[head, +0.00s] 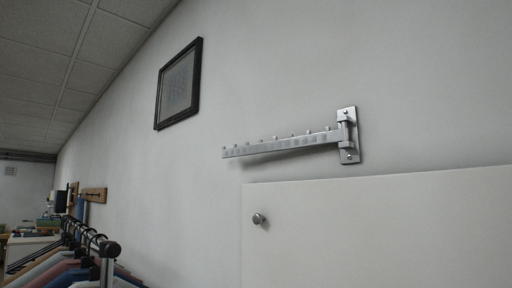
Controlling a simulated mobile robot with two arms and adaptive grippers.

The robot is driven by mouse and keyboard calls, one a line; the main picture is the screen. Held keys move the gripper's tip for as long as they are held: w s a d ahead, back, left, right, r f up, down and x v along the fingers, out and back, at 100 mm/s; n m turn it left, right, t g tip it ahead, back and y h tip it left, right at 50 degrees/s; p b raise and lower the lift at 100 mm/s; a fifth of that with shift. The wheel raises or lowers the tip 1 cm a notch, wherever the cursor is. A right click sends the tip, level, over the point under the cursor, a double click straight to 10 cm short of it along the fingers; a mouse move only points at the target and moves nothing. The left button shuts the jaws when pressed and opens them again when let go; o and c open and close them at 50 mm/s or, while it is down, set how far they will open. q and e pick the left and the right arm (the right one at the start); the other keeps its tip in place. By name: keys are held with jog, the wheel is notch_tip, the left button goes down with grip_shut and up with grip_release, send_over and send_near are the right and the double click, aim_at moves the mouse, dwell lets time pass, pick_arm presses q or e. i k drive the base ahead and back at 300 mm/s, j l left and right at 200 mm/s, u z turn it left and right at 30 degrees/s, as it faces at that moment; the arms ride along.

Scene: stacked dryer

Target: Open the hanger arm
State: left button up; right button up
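The hanger arm (282,145) is a silver metal bar with several small pegs along its top edge. It runs from its wall bracket (348,135) out to the left, close along the grey wall, and casts a shadow beneath it. The bracket is an upright plate with a hinge and screws. Neither of my grippers is in the head view. Nothing hides the hanger arm.
Below the hanger arm is a white panel (380,230) with a round metal knob (259,219). A dark picture frame (178,85) hangs up left. A clothes rail (108,250) with garments stands at the lower left. The wall around the arm is clear.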

aim_at(329, 137)
jog(key=k+j+z, duration=0.4)
jog(key=k+z, duration=0.2)
jog(key=k, duration=0.2)
